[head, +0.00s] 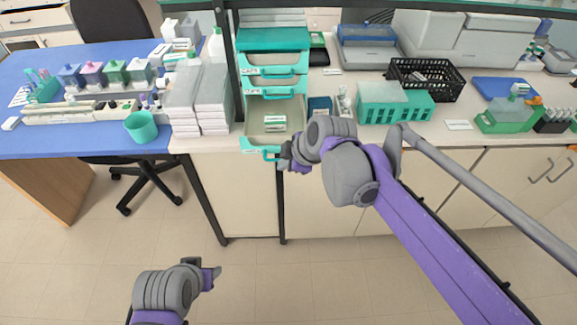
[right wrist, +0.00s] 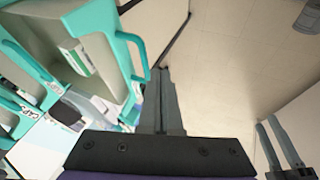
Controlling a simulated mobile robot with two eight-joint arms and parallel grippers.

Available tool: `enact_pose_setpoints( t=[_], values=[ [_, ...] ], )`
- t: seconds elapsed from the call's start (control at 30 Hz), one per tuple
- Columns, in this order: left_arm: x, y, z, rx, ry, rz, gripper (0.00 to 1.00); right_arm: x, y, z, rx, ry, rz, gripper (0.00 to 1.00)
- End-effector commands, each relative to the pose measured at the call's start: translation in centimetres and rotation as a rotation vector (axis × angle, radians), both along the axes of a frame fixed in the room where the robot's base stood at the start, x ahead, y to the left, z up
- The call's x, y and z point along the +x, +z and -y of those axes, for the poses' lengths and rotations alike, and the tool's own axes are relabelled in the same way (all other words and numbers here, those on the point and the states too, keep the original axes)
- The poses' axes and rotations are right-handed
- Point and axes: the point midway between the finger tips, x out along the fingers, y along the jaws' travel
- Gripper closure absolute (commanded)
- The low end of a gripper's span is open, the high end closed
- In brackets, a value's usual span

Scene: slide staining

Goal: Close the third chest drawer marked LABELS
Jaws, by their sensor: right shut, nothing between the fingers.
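The third drawer (head: 252,143) of the teal chest (head: 272,42) is pulled out, and a small white-and-green box (head: 274,124) lies inside. Its teal front and handle also show in the right wrist view (right wrist: 139,50). My right gripper (head: 284,160) is shut and empty at the right end of the open drawer's handle. In the right wrist view its fingertips (right wrist: 161,72) are beside the handle; I cannot tell if they touch. My left gripper (head: 214,274) is low over the floor, away from the chest; its jaws are unclear.
White stacked boxes (head: 198,103) stand left of the chest, beside a dark upright post (head: 231,65). To the right are a teal rack (head: 392,102) and a black basket (head: 428,77). A teal cup (head: 141,127) stands on the blue bench. The floor before the cabinets is clear.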

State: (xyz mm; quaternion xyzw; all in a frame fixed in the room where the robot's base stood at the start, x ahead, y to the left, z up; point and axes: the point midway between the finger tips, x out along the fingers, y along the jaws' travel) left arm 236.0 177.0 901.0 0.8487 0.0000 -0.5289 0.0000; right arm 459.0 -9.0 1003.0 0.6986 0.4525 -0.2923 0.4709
Motion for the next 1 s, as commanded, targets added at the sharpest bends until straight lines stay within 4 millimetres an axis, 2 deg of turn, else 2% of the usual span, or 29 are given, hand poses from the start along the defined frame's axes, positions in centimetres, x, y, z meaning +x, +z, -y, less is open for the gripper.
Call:
enact_pose_setpoints(
  t=[0.17,0.67,0.87,1.0],
  values=[
    [0.0,0.1,0.0,0.0,0.0,0.0,0.5,1.1,-0.2,0.0,0.0,0.0,0.0,1.0],
    [0.0,0.2,0.0,0.0,0.0,0.001,0.5,1.7,-0.2,0.0,0.0,0.0,0.0,1.0],
    [0.1,0.5,0.0,0.0,0.0,0.003,0.5,4.3,-0.2,0.0,-0.001,0.0,0.0,1.0],
    [0.3,1.1,0.0,0.0,0.0,0.005,0.5,7.3,-0.1,0.0,-0.001,0.0,0.0,1.0]
  ],
)
